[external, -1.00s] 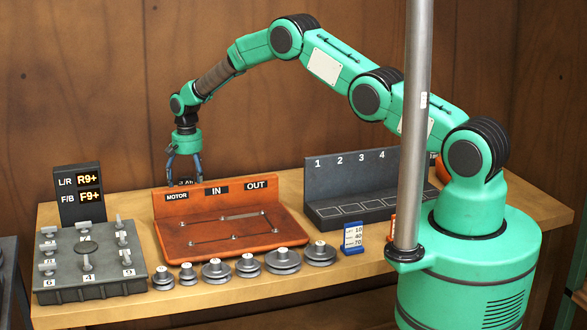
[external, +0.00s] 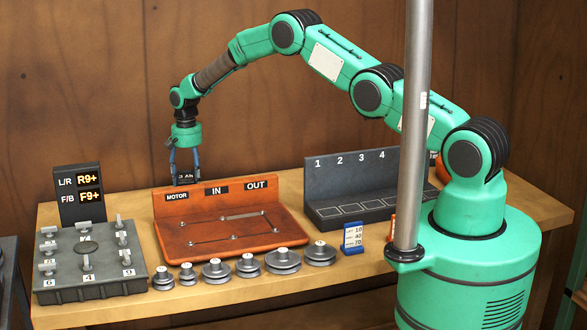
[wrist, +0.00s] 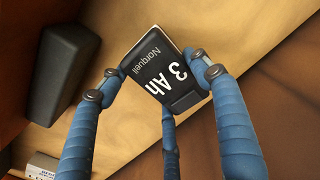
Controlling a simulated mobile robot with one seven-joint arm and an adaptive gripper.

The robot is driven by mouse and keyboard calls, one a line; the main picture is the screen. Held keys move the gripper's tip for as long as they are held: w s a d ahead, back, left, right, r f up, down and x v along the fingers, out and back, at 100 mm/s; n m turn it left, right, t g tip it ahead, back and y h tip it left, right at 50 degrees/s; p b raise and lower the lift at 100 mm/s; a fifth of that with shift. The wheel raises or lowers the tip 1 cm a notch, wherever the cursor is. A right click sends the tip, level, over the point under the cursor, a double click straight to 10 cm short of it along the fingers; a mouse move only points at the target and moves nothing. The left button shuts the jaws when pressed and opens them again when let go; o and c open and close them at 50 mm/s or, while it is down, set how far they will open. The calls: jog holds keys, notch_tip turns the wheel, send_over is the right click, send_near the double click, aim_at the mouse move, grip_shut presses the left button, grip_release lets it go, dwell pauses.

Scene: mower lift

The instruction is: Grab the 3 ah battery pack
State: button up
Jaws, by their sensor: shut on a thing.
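The 3 Ah battery pack (wrist: 152,68) is a dark block with white "3 Ah" and "Norquell" lettering in the wrist view. My gripper (wrist: 155,82) has blue fingers closed against the sides of the pack. In the external view my gripper (external: 185,172) hangs behind the orange board at the back left of the table. The pack (external: 185,176) shows between its fingers there, with its lower part hidden by the board's upright panel.
The orange board (external: 225,228) labelled MOTOR, IN, OUT stands in front of my gripper. Several grey pulleys (external: 282,262) line the table's front. A grey control box (external: 90,270) stands at left, a numbered dark rack (external: 350,180) at right. Another dark block (wrist: 60,75) shows in the wrist view.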

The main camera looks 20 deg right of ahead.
aim_at(189, 176)
notch_tip(189, 176, up, 8)
jog(key=shift+f, duration=0.1)
dwell(0.4)
